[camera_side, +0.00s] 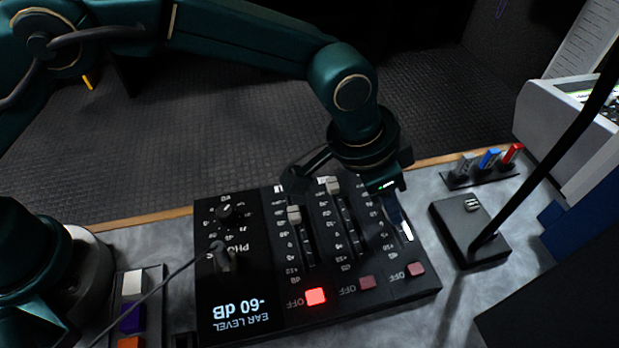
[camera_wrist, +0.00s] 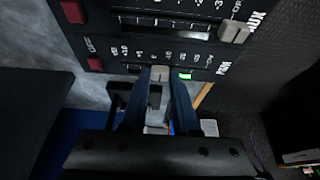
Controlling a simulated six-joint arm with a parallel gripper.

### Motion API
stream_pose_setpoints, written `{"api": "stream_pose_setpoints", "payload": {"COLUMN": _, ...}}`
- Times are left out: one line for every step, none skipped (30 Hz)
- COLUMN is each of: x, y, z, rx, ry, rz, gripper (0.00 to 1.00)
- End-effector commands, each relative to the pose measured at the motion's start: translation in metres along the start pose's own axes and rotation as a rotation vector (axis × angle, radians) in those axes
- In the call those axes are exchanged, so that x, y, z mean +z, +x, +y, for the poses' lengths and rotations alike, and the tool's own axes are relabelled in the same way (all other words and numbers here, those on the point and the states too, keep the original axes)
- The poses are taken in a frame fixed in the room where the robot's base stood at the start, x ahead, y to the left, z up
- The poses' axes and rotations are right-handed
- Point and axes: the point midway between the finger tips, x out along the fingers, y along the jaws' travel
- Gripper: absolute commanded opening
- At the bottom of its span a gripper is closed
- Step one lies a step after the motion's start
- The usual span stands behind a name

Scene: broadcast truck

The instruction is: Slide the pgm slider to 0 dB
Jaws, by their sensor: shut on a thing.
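The black mixer panel (camera_side: 255,265) lies on the grey desk in the side view. Its pgm slider cap (camera_wrist: 160,73) shows in the wrist view, light grey, in the slot along the row marked PGM. The cap is part-way along the slot, near the middle of the printed dB scale; the exact mark beside it is too small to read. My gripper (camera_side: 398,216) is over the panel's right-hand slider, and in the wrist view its two blue fingers (camera_wrist: 168,90) are closed on the cap. In the side view the gripper hides most of this slider.
Two other sliders, with caps (camera_side: 294,215) and (camera_side: 333,187), stand to the left. Off buttons line the panel's near edge; the left one (camera_side: 316,296) is lit red. A display (camera_side: 240,312) reads EAR LEVEL -60 dB. A black stand base (camera_side: 468,230) is at the right.

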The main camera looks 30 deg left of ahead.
Motion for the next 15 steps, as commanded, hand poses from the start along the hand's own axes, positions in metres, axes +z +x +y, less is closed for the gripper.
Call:
{"api": "stream_pose_setpoints", "payload": {"x": -0.0003, "y": -0.0006, "z": 0.0071, "rx": 0.002, "ry": 0.004, "rz": 0.001, "gripper": 0.00}}
{"api": "stream_pose_setpoints", "payload": {"x": -0.0003, "y": -0.0006, "z": 0.0093, "rx": 0.002, "ry": 0.003, "rz": 0.001, "gripper": 0.00}}
{"api": "stream_pose_setpoints", "payload": {"x": -0.0002, "y": -0.0007, "z": 0.0106, "rx": 0.002, "ry": 0.002, "rz": 0.001, "gripper": 0.00}}
{"api": "stream_pose_setpoints", "payload": {"x": -0.0002, "y": -0.0006, "z": 0.0108, "rx": 0.001, "ry": 0.002, "rz": 0.001, "gripper": 0.00}}
{"api": "stream_pose_setpoints", "payload": {"x": -0.0002, "y": -0.0007, "z": 0.0106, "rx": 0.001, "ry": 0.001, "rz": 0.001, "gripper": 0.00}}
{"api": "stream_pose_setpoints", "payload": {"x": -0.0002, "y": -0.0006, "z": 0.0103, "rx": 0.001, "ry": 0.000, "rz": 0.001, "gripper": 0.00}}
{"api": "stream_pose_setpoints", "payload": {"x": -0.0002, "y": -0.0006, "z": 0.0102, "rx": 0.001, "ry": 0.000, "rz": 0.001, "gripper": 0.00}}
{"api": "stream_pose_setpoints", "payload": {"x": -0.0002, "y": -0.0006, "z": 0.0101, "rx": 0.001, "ry": 0.000, "rz": 0.001, "gripper": 0.00}}
{"api": "stream_pose_setpoints", "payload": {"x": -0.0002, "y": -0.0006, "z": 0.0101, "rx": 0.001, "ry": 0.000, "rz": 0.001, "gripper": 0.00}}
{"api": "stream_pose_setpoints", "payload": {"x": -0.0002, "y": -0.0006, "z": 0.0100, "rx": 0.000, "ry": 0.000, "rz": 0.001, "gripper": 0.00}}
{"api": "stream_pose_setpoints", "payload": {"x": -0.0001, "y": -0.0006, "z": 0.0100, "rx": 0.000, "ry": 0.000, "rz": 0.001, "gripper": 0.32}}
{"api": "stream_pose_setpoints", "payload": {"x": -0.0001, "y": -0.0006, "z": 0.0099, "rx": 0.000, "ry": 0.000, "rz": 0.001, "gripper": 0.48}}
{"api": "stream_pose_setpoints", "payload": {"x": -0.0001, "y": -0.0005, "z": 0.0099, "rx": 0.000, "ry": 0.000, "rz": 0.001, "gripper": 0.59}}
{"api": "stream_pose_setpoints", "payload": {"x": -0.0001, "y": -0.0005, "z": 0.0099, "rx": 0.000, "ry": 0.000, "rz": 0.001, "gripper": 0.60}}
{"api": "stream_pose_setpoints", "payload": {"x": -0.0001, "y": -0.0004, "z": 0.0098, "rx": 0.000, "ry": 0.000, "rz": 0.001, "gripper": 0.60}}
